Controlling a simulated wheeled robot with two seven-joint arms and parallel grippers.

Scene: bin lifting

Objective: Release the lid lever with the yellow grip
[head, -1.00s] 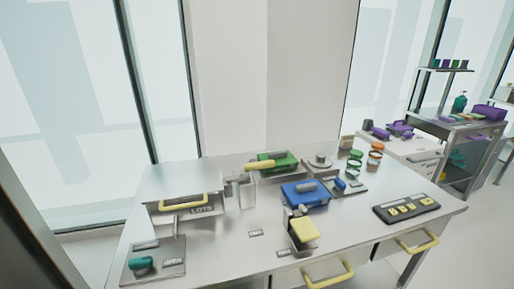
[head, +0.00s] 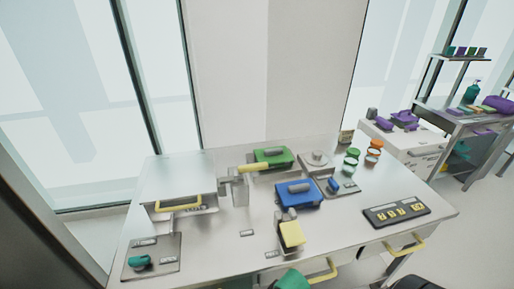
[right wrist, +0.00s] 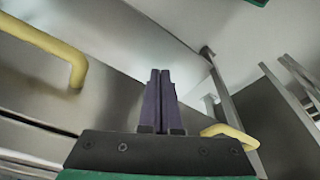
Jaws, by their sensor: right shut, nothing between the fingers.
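In the head view, a long yellow grip (head: 254,168) lies roughly level beside a grey metal bracket (head: 240,192), in front of a green-topped unit. I take it for the lid lever's grip. A steel box (head: 178,182) with another yellow handle (head: 178,203) stands to its left. In the right wrist view, my right gripper (right wrist: 160,74) is shut and empty, its dark fingers side by side. It is near the table's drawer fronts, away from the lever. A green part of my right arm shows at the bottom of the head view. My left gripper is not in view.
Yellow drawer handles (head: 322,271) stick out from the table front; one shows close in the right wrist view (right wrist: 62,45). A blue-topped unit (head: 298,194), a yellow block (head: 292,234), a button panel (head: 396,211) and a teal-knobbed plate (head: 152,258) stand on the table.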

